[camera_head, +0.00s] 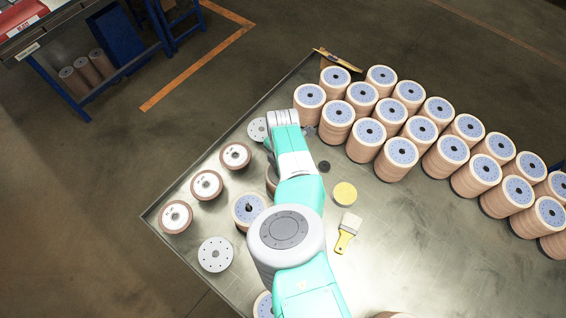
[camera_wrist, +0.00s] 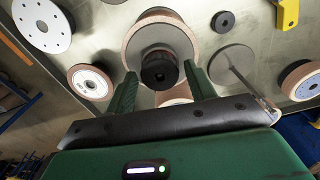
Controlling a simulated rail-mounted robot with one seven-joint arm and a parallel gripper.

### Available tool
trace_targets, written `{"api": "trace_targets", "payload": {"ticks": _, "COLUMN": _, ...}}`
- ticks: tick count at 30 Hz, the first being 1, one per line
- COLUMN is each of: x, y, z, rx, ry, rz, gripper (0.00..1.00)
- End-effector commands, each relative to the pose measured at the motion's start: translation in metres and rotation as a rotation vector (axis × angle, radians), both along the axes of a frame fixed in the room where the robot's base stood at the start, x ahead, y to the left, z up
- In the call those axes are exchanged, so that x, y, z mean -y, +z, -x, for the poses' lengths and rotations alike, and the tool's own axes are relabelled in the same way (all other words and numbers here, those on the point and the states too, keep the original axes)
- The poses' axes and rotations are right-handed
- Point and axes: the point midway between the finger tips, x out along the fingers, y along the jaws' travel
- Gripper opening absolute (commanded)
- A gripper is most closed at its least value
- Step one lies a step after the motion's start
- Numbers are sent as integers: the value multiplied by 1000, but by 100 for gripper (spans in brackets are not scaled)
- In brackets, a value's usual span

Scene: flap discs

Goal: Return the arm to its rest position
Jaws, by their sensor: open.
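My arm reaches over the metal table (camera_head: 390,225) from the bottom of the head view, with its wrist above the table's left part. In the wrist view, my gripper (camera_wrist: 160,85) has its two green fingers spread apart. A black round knob (camera_wrist: 158,68) shows between the fingers, above a brown-edged disc stack (camera_wrist: 160,32). I cannot tell how far below the fingertips the knob is. The fingers do not visibly touch it. In the head view, the fingers are hidden by my wrist.
Several tall disc stacks (camera_head: 401,152) fill the table's far right. Small discs (camera_head: 206,185) stand along the left edge.

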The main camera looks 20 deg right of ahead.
Motion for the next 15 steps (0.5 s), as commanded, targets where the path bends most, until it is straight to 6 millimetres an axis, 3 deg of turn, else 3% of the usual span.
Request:
{"api": "trace_targets", "payload": {"ticks": 5, "x": 1, "y": 1, "z": 0, "rx": 0, "ry": 1, "rz": 0, "gripper": 53}}
{"api": "trace_targets", "payload": {"ticks": 9, "x": 1, "y": 1, "z": 0, "rx": 0, "ry": 2, "rz": 0, "gripper": 25}}
{"api": "trace_targets", "payload": {"ticks": 10, "x": 1, "y": 1, "z": 0, "rx": 0, "ry": 2, "rz": 0, "gripper": 23}}
{"api": "trace_targets", "payload": {"ticks": 13, "x": 1, "y": 1, "z": 0, "rx": 0, "ry": 17, "rz": 0, "gripper": 22}}
{"api": "trace_targets", "payload": {"ticks": 15, "x": 2, "y": 2, "z": 0, "rx": 0, "ry": 117, "rz": 0, "gripper": 22}}
